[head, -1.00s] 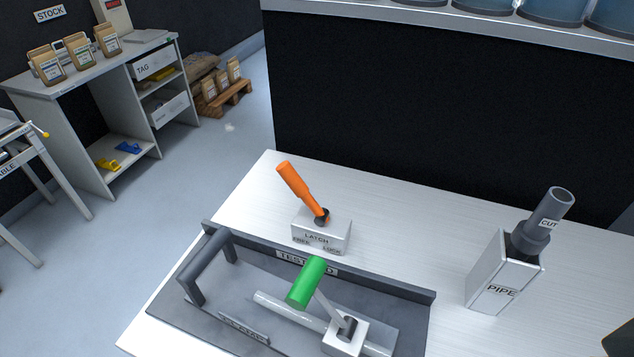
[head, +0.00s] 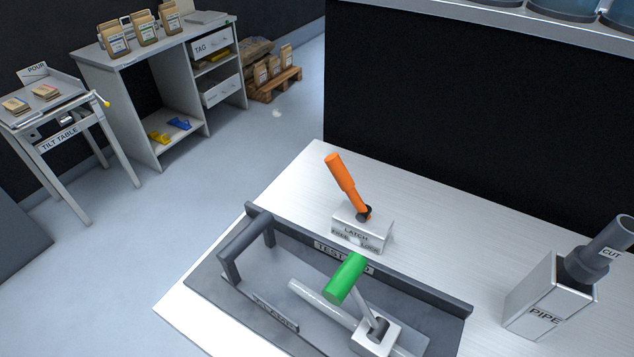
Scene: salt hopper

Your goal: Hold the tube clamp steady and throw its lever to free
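The tube clamp sits in a dark grey tray labelled TEST BED, at the lower middle of the head view. Its lever has a green grip (head: 346,278) on a thin metal rod that rises from a pale block (head: 376,335). The lever leans up and to the left. A clear tube (head: 321,304) runs through the block. A grey bar handle (head: 246,247) stands at the tray's left end. A plate at the tray's front reads CLAMP. Neither of my grippers is in view.
A box labelled LATCH (head: 362,232), marked FREE and LOCK, stands behind the tray with an orange lever (head: 345,181) leaning left. A PIPE holder (head: 551,300) stands at right. A tilt table (head: 66,135) and shelf unit (head: 150,62) stand across open floor.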

